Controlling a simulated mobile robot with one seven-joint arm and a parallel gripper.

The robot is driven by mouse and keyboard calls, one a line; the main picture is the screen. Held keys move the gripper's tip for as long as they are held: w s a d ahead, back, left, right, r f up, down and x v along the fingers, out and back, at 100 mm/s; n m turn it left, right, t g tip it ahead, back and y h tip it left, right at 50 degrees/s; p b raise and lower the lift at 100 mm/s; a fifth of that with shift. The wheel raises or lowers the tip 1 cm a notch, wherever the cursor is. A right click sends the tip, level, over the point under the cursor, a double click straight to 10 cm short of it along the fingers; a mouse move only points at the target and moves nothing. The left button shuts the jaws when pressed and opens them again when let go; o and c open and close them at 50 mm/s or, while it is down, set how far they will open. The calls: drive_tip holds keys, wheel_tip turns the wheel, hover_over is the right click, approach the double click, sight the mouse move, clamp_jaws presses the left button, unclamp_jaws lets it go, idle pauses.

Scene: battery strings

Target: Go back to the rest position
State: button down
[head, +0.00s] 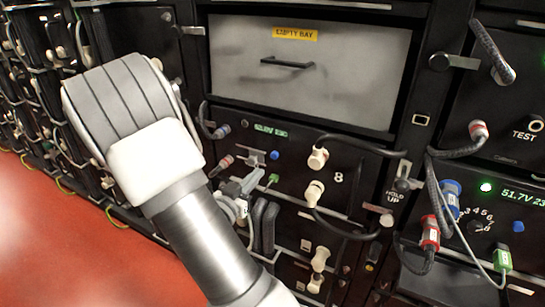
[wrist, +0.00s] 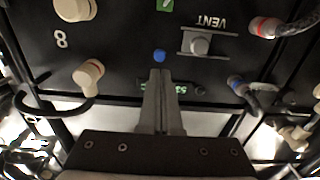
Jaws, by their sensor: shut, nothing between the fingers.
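My gripper (head: 248,181) is at the front of the black battery panel marked 8 (head: 338,177), below the silver empty bay. Its two fingers are together with nothing between them. In the wrist view, which shows the panel upside down, the closed fingertips (wrist: 160,74) point at a small blue button (wrist: 159,56). A narrow gap shows in the picture between tips and button; I cannot tell the true distance. The blue button (head: 274,155) also shows in the head view, right of the gripper. The fingers partly hide the green display (wrist: 181,88).
Cream knobs (head: 317,158) with black cables stand out right of my gripper. A red-banded plug (wrist: 264,27) and the VENT lever (wrist: 199,44) are close by. More cables and the TEST panel (head: 521,134) are at the right. Red floor (head: 60,240) is clear at lower left.

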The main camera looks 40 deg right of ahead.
drive_tip(key=shift+s+a, duration=0.1)
drive_tip(key=shift+a, duration=0.1)
idle(0.5)
drive_tip(key=w+a+n+t+y, duration=0.1)
drive_tip(key=w+a+t+y, duration=0.2)
drive_tip(key=w+a+y, duration=0.25)
drive_tip(key=s+a+r+n+y, duration=0.2)
drive_tip(key=a+r+n+y, duration=0.2)
drive_tip(key=a+y, duration=0.3)
drive_tip(key=s+a+r+n+y, duration=0.2)
drive_tip(key=a+r+n+y, duration=0.15)
drive_tip(key=a, duration=0.45)
drive_tip(key=s+a+r+n+g, duration=0.1)
drive_tip(key=s+r+n+g, duration=0.15)
drive_tip(key=s, duration=0.75)
drive_tip(key=s+r+n+g, duration=0.1)
drive_tip(key=s+n+g, duration=0.15)
drive_tip(key=s, duration=0.65)
wheel_tip(320, 180, up, 23)
drive_tip(key=p, duration=2.3)
drive_tip(key=shift+a+f+t+y, duration=0.2)
drive_tip(key=shift+t+y, duration=0.1)
drive_tip(key=shift+t, duration=0.1)
